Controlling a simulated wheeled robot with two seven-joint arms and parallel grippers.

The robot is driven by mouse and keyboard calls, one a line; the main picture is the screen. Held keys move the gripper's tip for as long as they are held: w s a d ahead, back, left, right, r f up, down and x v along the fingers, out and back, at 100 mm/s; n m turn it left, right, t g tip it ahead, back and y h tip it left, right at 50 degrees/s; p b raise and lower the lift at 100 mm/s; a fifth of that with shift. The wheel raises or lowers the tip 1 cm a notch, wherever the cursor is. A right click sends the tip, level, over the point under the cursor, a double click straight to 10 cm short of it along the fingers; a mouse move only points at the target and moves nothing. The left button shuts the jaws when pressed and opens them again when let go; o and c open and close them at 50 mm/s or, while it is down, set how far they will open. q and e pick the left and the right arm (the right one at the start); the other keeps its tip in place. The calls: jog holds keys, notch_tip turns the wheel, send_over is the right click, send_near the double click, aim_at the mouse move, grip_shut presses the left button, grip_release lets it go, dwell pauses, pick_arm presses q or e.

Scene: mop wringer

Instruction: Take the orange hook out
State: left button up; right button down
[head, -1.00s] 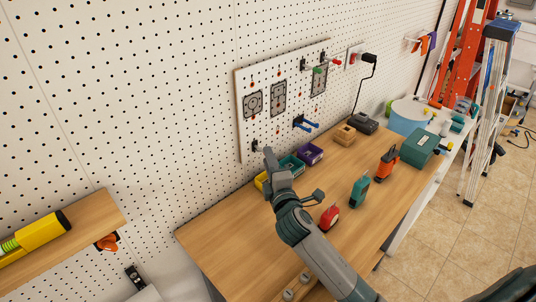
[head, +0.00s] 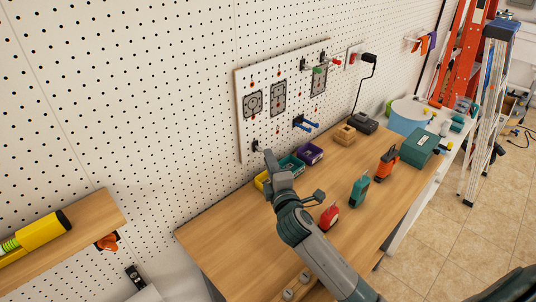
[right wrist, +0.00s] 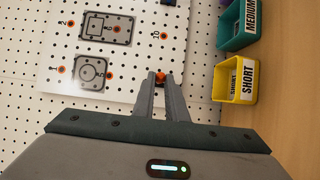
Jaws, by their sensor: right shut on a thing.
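The white panel (head: 245,135) is mounted on the pegboard wall and carries several pegs and hooks. My right gripper (head: 269,157) is at the panel's lower edge, above the bins. In the right wrist view its two fingers (right wrist: 160,82) are shut on a small orange hook (right wrist: 160,76), which shows between the fingertips against the panel below the number 10. Most of the hook is hidden by the fingers. In the head view the hook is hidden behind my gripper. My left gripper is not in view.
A yellow SHORT bin (right wrist: 234,84), a teal MEDIUM bin (right wrist: 238,25) and a purple bin (head: 310,153) stand on the bench close to the gripper. Blue hooks (head: 304,123) stick out of the panel to the right. Red (head: 329,217) and teal (head: 359,190) tools stand on the bench.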

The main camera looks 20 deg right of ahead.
jog(key=shift+s+d+p, duration=0.2)
jog(key=shift+s+d, duration=0.05)
jog(key=shift+s, duration=0.5)
jog(key=shift+s+d+p, duration=0.25)
jog(key=shift+s, duration=0.45)
jog(key=shift+s+d+p, duration=0.2)
jog(key=shift+s+d, duration=0.05)
jog(key=shift+s, duration=0.5)
